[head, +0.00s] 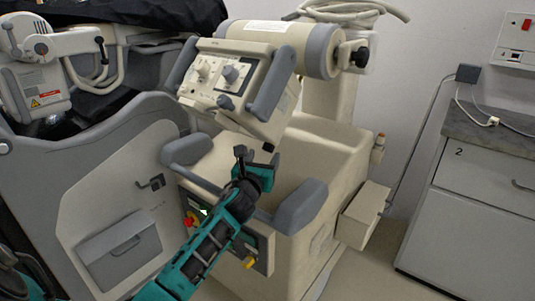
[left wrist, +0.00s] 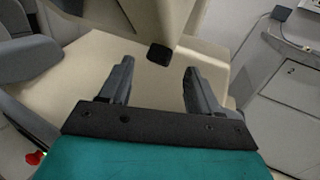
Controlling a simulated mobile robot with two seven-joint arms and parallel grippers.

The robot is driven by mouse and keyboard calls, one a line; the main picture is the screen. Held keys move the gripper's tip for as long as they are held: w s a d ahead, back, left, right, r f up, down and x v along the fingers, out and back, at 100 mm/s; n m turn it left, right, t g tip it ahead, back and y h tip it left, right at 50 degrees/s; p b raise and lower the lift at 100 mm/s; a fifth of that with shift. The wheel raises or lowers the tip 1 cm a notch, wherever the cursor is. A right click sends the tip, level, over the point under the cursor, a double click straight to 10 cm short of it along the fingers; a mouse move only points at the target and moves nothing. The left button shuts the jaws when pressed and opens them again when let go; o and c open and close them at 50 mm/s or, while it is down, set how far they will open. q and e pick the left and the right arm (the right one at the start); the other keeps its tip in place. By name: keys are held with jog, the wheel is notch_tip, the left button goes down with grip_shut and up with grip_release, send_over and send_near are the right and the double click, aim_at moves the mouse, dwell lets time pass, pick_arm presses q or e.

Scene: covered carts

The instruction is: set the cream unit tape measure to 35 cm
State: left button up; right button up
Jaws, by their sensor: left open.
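The cream unit (head: 330,150) stands in the middle of the head view, with its tilted head and control panel (head: 215,77) above its body. A small black tab (head: 268,147) shows at the lower edge of that head; I take it for the tape measure's end. It also shows in the left wrist view (left wrist: 158,54), centred a little beyond my fingertips. No scale or reading is legible. My left gripper (head: 256,158) is open and empty below the head, its fingers spread on either side of the tab's line in the left wrist view (left wrist: 159,68). My right gripper is out of view.
Grey handles (head: 300,207) flank my left arm on the cream unit. A grey covered cart (head: 115,215) stands at left. A numbered drawer cabinet (head: 480,200) is at right. Floor shows between the cream unit and the cabinet.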

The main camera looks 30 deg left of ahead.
aim_at(268, 151)
pick_arm(q)
jog(key=shift+b+x, duration=0.4)
jog(key=shift+x, duration=1.95)
jog(key=shift+c, duration=0.2)
jog(key=shift+d, duration=0.1)
grip_shut()
jog(key=shift+f, duration=0.15)
